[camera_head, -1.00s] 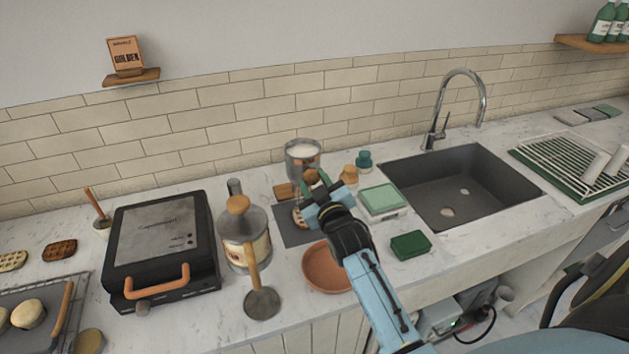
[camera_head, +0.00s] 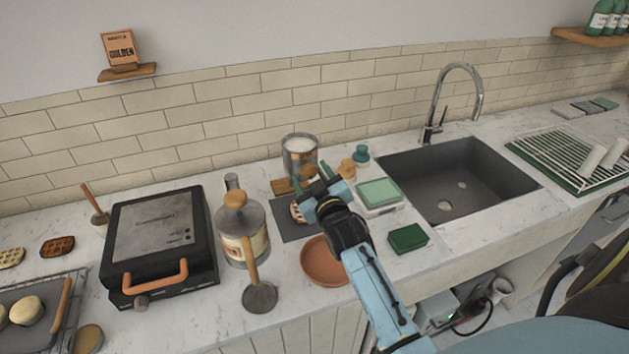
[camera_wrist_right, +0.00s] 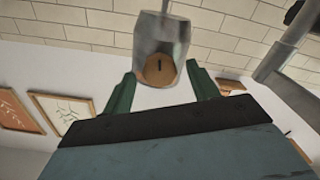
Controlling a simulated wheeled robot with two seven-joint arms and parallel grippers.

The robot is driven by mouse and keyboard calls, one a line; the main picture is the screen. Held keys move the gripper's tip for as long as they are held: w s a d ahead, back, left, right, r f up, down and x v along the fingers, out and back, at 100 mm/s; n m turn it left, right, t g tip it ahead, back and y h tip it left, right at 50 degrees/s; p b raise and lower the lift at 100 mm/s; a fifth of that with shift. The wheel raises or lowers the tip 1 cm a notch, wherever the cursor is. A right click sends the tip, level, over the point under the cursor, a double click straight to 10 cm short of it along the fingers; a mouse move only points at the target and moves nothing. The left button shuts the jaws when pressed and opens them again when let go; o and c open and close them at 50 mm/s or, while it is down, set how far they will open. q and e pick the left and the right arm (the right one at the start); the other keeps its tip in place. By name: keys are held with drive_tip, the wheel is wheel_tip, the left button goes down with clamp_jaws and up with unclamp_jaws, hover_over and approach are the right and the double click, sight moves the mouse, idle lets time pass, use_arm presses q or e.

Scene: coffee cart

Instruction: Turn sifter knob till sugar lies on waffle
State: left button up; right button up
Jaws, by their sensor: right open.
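The sifter (camera_head: 300,157) is a metal canister with white sugar in its top, standing behind my right gripper in the head view. In the right wrist view, the sifter (camera_wrist_right: 161,35) is straight ahead, with a round wooden knob (camera_wrist_right: 160,70) facing me. My right gripper (camera_head: 311,183) is open, and its green fingers (camera_wrist_right: 162,88) stand apart on either side of the line to the knob, with nothing between them. The waffle (camera_head: 297,212) lies on a dark mat (camera_head: 290,232) below, partly hidden by the gripper. I cannot tell whether sugar lies on it. My left gripper is out of view.
A terracotta dish (camera_head: 322,263) sits beneath my right forearm. A pale green box (camera_head: 380,192), a green sponge (camera_head: 407,238) and the sink (camera_head: 455,180) are right.

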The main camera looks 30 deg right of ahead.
drive_tip(key=b+v, duration=0.1)
drive_tip(key=v, duration=1.2)
drive_tip(key=shift+s, duration=0.15)
drive_tip(key=shift+a, duration=0.1)
